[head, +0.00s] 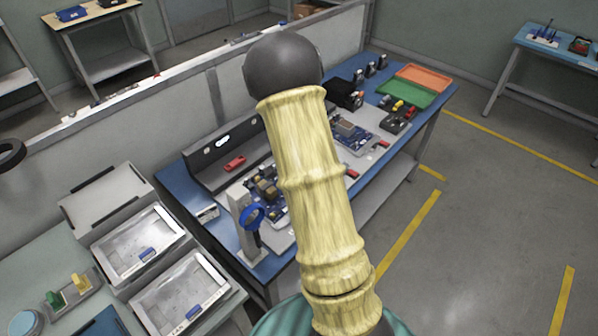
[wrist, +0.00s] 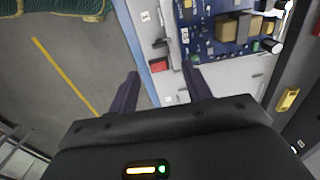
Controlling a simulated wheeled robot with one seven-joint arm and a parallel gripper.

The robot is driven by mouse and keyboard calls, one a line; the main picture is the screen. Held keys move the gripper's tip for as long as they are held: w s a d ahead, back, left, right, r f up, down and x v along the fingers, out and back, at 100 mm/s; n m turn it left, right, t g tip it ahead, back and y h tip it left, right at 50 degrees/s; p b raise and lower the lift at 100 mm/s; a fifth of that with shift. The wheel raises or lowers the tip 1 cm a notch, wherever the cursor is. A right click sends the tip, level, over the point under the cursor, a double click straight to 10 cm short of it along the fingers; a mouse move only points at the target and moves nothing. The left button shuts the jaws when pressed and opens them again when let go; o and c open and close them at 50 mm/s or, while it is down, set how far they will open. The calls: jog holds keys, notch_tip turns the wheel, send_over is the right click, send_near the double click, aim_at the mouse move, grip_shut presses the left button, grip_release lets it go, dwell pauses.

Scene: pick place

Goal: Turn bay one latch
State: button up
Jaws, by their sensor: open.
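My gripper (wrist: 162,88) shows in the wrist view with its two dark fingers spread apart and nothing between them. The fingertips are over the front edge of a blue bench (wrist: 143,38) and a pale fixture plate (wrist: 173,88). A small red part (wrist: 158,69) lies just beyond the gap between the fingers. A yellow handle-like piece (wrist: 289,99) sits on a dark panel at the right. I cannot tell which part is the bay one latch. In the head view, a red piece (head: 235,163) is on the grey back panel; my arm hides part of the bench.
Blue circuit boards lie on the bench, one in the wrist view (wrist: 225,38) and another in the head view (head: 354,137). Orange (head: 424,75) and green (head: 408,93) trays stand at the far end. Pale cases (head: 140,243) are at the left. The floor (head: 480,220) at right is clear.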

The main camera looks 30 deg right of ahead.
notch_tip(320, 180, up, 7)
jog(key=shift+f, duration=0.15)
dwell(0.6)
